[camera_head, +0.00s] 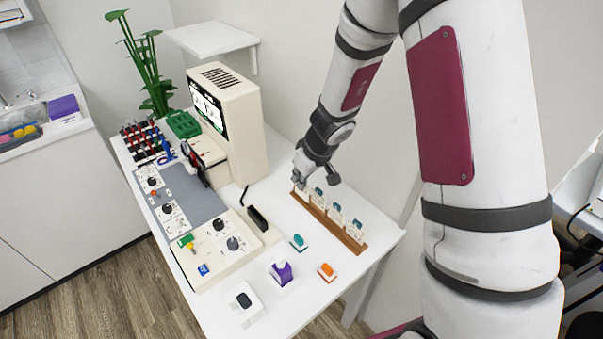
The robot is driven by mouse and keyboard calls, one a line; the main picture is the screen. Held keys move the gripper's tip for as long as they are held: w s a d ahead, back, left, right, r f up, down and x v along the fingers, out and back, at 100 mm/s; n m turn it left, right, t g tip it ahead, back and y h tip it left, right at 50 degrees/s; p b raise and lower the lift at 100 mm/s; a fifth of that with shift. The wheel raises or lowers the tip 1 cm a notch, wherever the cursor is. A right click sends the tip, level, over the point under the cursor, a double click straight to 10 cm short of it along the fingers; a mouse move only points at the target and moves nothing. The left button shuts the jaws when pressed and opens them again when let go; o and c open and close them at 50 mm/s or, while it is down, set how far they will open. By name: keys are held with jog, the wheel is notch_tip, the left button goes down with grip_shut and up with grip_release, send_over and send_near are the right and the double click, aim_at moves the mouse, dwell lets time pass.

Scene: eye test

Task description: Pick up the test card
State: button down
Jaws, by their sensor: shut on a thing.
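Several small white test cards with teal markings stand upright in a brown wooden rack (347,238) on the right side of the white table. My gripper (302,179) is at the far left end of the rack and shut on the leftmost test card (300,191). The gripper hides most of that card, and I cannot tell whether it still rests in the rack. Another test card (335,212) stands farther along the rack, with a further one (355,229) near its right end.
A cream machine with a screen (226,110) stands behind left of the gripper. A control panel (212,243) lies left. Small blocks, teal (299,242), purple (282,272) and orange (327,271), sit in front. A plant (147,65) stands at the back.

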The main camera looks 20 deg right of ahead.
jog(key=s+a+b, duration=0.2)
jog(key=s+a, duration=0.1)
jog(key=s, duration=0.8)
jog(key=shift+s+a+r, duration=0.2)
jog(key=shift+a+r, duration=0.1)
jog(key=shift+r, duration=0.15)
